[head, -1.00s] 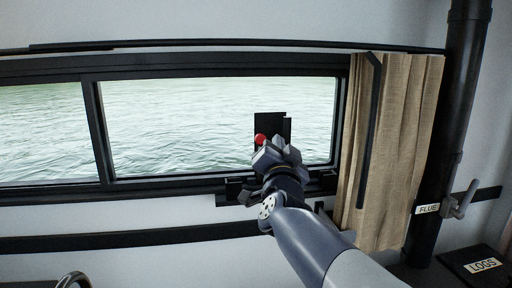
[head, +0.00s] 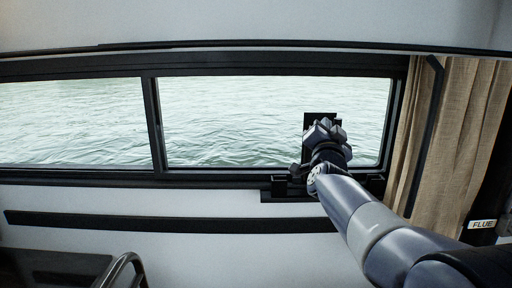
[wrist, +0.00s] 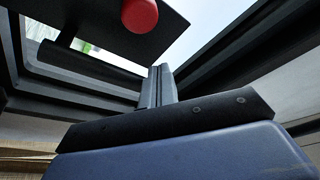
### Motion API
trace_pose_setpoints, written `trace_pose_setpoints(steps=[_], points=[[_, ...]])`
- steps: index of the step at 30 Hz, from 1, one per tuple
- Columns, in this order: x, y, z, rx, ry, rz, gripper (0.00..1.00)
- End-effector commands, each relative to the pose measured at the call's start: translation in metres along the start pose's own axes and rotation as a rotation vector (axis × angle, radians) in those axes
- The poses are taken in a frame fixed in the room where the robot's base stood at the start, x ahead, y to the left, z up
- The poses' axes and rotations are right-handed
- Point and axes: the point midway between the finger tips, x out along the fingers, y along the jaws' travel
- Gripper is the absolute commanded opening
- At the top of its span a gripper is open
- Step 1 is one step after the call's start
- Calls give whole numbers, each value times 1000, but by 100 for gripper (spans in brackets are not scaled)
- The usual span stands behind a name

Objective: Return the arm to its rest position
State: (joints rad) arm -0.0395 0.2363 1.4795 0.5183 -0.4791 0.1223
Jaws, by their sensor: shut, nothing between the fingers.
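My arm reaches up from the lower right in the head view, and my gripper (head: 325,126) is in front of the right window pane, near its lower right corner. In the wrist view my gripper (wrist: 158,82) has its two fingers together with nothing between them. A black plate (wrist: 95,22) with a round red knob (wrist: 139,14) shows beyond the fingertips, apart from them in the picture. In the head view the top of the black plate (head: 312,118) shows behind my gripper, and the red knob is hidden.
The black window frame (head: 230,178) has a black bracket (head: 279,188) at its lower edge, close to my wrist. A beige curtain (head: 455,140) hangs at right, beside a pipe labelled FLUE (head: 483,224). A black rail (head: 150,221) runs below the window. A curved metal tube (head: 122,266) stands at lower left.

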Motion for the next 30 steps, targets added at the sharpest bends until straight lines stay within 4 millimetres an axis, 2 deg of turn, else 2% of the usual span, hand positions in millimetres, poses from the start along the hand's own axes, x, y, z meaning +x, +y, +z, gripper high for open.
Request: trace_pose_setpoints(steps=[2, 3, 7, 9, 13, 30], points=[[12, 1, 5, -1, -3, 2, 0], [6, 5, 17, 0, -5, 1, 0], [-1, 9, 37, -1, -2, 3, 0], [2, 2, 26, -1, 1, 3, 0], [4, -1, 22, -1, 0, 3, 0], [3, -1, 22, -1, 1, 3, 0]])
